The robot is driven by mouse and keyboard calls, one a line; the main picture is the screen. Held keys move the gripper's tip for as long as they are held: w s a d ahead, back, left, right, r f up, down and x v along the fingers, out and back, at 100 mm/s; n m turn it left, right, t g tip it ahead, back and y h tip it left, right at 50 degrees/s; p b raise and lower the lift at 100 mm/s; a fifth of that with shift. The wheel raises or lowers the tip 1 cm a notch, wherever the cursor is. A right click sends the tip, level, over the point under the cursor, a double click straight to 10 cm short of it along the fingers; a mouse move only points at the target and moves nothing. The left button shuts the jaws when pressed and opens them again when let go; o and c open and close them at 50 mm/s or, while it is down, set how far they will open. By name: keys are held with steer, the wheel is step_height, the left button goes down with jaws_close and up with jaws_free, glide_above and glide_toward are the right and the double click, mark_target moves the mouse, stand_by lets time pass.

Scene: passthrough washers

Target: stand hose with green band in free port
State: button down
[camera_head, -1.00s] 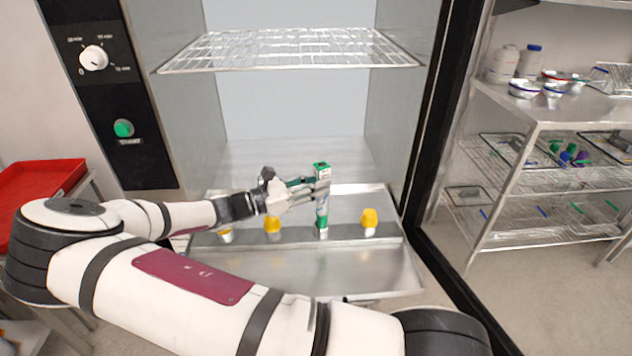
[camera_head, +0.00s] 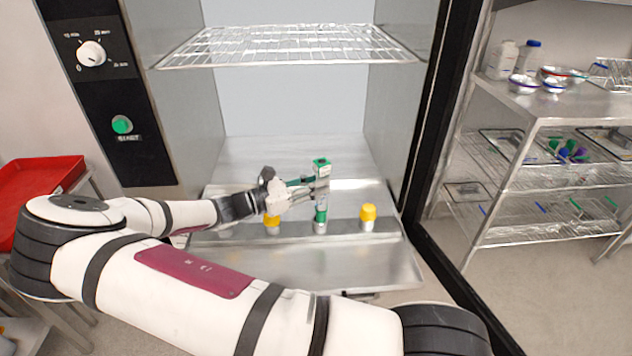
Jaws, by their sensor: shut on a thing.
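The hose with the green band (camera_head: 322,184) stands roughly upright in the middle of the washer, with a green top and green near its lower end. My gripper (camera_head: 313,187) reaches in from the left and is shut on its upper part. The hose's lower end is right at a grey metal port (camera_head: 320,228) in the rail. I cannot tell whether it is inside the port or just above it. Yellow caps cover the ports on either side, one left (camera_head: 272,220) and one right (camera_head: 368,212). My arm hides part of the rail's left end.
A wire rack (camera_head: 290,45) spans the chamber above my gripper. A steel tray (camera_head: 310,265) lies below the rail. The washer's dark door frame (camera_head: 425,150) bounds the right side. Steel shelves (camera_head: 540,115) stand farther right, and a red tray (camera_head: 40,190) is at the left.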

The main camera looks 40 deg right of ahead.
steer(key=shift+w+a+f, duration=0.1)
steer(key=shift+a+f, duration=0.1)
steer(key=shift+f, duration=0.35)
steer(key=c, duration=1.4)
jaws_free()
steer(key=shift+o, duration=0.5)
steer(key=shift+r, duration=0.15)
steer(key=v, duration=0.8)
steer(key=b+v, duration=0.1)
steer(key=v, duration=0.4)
